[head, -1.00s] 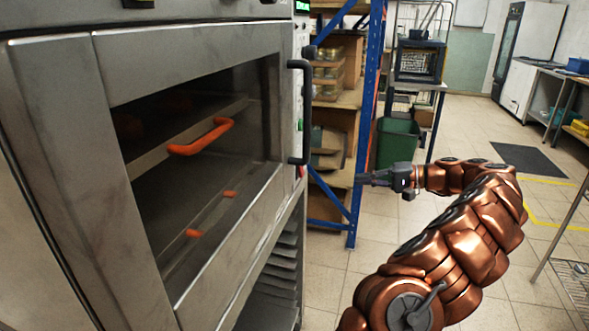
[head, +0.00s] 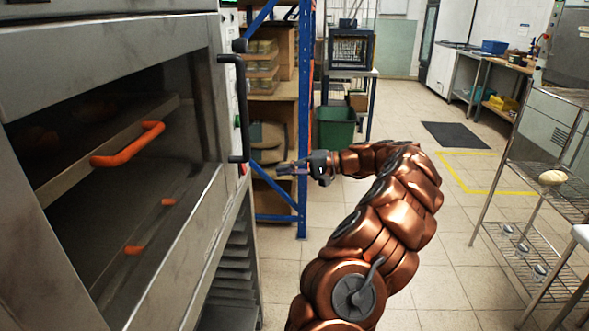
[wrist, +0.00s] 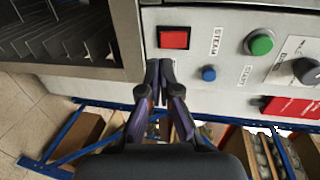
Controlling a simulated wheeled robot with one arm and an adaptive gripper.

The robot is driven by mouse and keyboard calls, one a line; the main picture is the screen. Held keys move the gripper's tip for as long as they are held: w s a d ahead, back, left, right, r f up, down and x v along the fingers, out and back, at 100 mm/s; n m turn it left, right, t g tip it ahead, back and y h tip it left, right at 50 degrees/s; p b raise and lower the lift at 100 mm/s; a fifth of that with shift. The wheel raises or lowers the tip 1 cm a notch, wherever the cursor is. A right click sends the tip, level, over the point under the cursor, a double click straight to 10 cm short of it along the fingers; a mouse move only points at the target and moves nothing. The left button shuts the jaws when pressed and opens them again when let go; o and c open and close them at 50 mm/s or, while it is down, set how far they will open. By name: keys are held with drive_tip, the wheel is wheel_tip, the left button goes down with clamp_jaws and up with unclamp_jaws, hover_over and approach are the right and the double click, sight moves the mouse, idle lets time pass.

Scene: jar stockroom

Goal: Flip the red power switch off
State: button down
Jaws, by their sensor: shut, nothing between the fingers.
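The red power switch (wrist: 174,38) is a red rocker in a dark frame on the pale control panel, seen in the wrist view just beyond my fingertips. In the head view only a small red edge (head: 243,170) shows low on the panel side, seen edge-on. My gripper (wrist: 160,66) is shut and empty, its tips pointing at the panel just below the switch in the wrist view. Whether the tips touch the panel I cannot tell. In the head view my gripper (head: 279,168) is right of the oven's front corner. Which way the rocker is tipped is unclear.
The panel also carries a green button (wrist: 260,43), a blue button (wrist: 209,73), a black knob (wrist: 306,70) and a red plate (wrist: 292,106). The oven's black door handle (head: 236,108) sticks out nearby. A blue-framed shelf (head: 305,120) stands behind.

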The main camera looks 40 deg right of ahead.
sight(243, 167)
drive_tip(key=x, duration=0.8)
drive_tip(key=shift+w+a, duration=0.15)
drive_tip(key=shift+w, duration=0.15)
drive_tip(key=shift+a+f, duration=0.1)
drive_tip(key=shift+f, duration=0.05)
